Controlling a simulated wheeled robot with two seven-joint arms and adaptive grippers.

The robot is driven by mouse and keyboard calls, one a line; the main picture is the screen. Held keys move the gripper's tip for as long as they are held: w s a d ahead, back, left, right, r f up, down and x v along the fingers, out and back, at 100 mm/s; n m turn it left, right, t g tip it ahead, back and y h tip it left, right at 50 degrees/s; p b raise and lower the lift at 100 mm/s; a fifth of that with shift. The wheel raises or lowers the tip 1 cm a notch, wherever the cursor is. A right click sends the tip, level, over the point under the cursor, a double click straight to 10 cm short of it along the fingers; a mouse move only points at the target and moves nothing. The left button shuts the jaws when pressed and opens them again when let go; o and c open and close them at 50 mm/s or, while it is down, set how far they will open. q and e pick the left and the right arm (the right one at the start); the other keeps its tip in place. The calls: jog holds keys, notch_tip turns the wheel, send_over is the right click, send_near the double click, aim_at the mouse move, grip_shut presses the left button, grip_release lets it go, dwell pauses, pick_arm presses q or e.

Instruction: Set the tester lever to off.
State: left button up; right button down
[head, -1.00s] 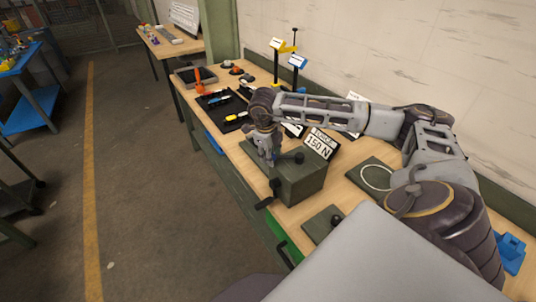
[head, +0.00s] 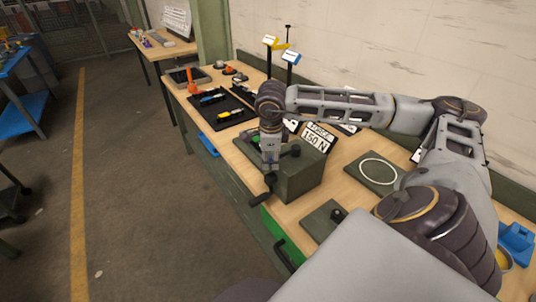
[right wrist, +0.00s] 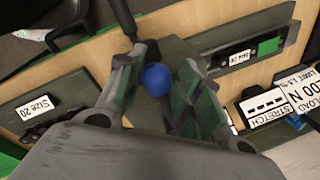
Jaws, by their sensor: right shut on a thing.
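My right gripper (head: 270,164) points down over the tester's left end. In the right wrist view, a blue ball knob (right wrist: 157,80), which looks like the lever's knob, sits between the two fingers, and the gripper is shut on it. The lever's shaft and its off mark are hidden. A black crank handle (head: 262,194) sticks out of the tester's front, below the gripper. My left gripper is not in view.
A black tool tray (head: 222,108) and yellow and blue stands are farther back. A dark bar shows close to the fingers in the wrist view.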

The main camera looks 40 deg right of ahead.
jog(key=shift+s+f, duration=0.25)
jog(key=shift+s, duration=0.1)
jog(key=shift+n, duration=0.3)
jog(key=c, duration=1.2)
grip_release()
jog(key=shift+c, duration=0.2)
jog(key=shift+o, duration=0.8)
jog(key=shift+s, duration=0.15)
jog(key=shift+d+r, duration=0.1)
jog(key=shift+r, duration=0.7)
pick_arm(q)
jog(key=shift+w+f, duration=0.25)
pick_arm(e)
notch_tip(320, 180, up, 11)
jog(key=s+a, duration=0.1)
jog(key=shift+s+a+f, duration=0.2)
jog(key=shift+s+a, duration=0.05)
jog(key=shift+s, duration=0.1)
